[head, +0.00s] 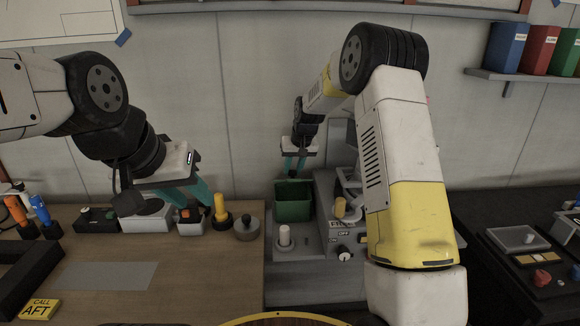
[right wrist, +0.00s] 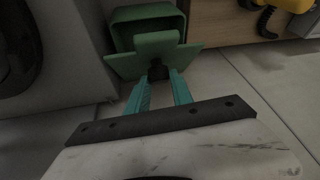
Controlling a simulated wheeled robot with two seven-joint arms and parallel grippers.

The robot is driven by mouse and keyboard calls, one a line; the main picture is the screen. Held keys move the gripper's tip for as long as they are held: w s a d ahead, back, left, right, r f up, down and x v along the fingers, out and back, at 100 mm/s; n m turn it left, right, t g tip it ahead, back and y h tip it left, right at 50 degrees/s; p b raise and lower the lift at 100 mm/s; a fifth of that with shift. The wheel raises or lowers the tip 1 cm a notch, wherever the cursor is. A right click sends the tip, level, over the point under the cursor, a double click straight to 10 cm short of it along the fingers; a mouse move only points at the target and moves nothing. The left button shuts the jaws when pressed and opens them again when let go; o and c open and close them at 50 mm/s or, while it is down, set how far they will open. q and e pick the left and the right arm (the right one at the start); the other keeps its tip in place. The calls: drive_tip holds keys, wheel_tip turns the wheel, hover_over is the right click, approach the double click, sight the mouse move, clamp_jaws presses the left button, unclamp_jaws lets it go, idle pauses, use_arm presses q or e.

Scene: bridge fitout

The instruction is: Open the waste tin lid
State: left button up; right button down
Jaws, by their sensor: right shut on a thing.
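The green waste tin (head: 293,210) stands at the back, between the wooden bench and the grey console. It also shows at the top of the right wrist view (right wrist: 122,38). Its green lid (right wrist: 125,66) is a flat plate facing the camera, with a dark knob (right wrist: 158,73) at its near edge. How far the lid stands open is unclear. My right gripper (head: 295,170) is at the tin's top, its teal fingers (right wrist: 158,80) shut on the knob. My left gripper (head: 197,197) hangs over the wooden bench; its finger gap is unclear.
Below my left gripper, the wooden bench (head: 200,270) holds a yellow-handled lever (head: 220,207), a round grey knob (head: 247,228) and small boxes. The grey console (head: 310,285) with a white-topped lever (head: 284,236) stands close to the tin. A binder shelf (head: 500,75) is at upper right.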

drive_tip(key=w, duration=0.1)
drive_tip(key=w+r, duration=0.1)
drive_tip(key=w, duration=0.1)
drive_tip(key=w+r, duration=0.1)
drive_tip(key=w, duration=0.1)
drive_tip(key=shift+w+d, duration=0.1)
drive_tip(key=shift+w, duration=0.15)
drive_tip(key=c, duration=1.1)
unclamp_jaws()
drive_tip(key=shift+s, duration=0.1)
drive_tip(key=v, duration=0.7)
drive_tip(key=shift+s+r, duration=0.15)
drive_tip(key=shift+r, duration=0.15)
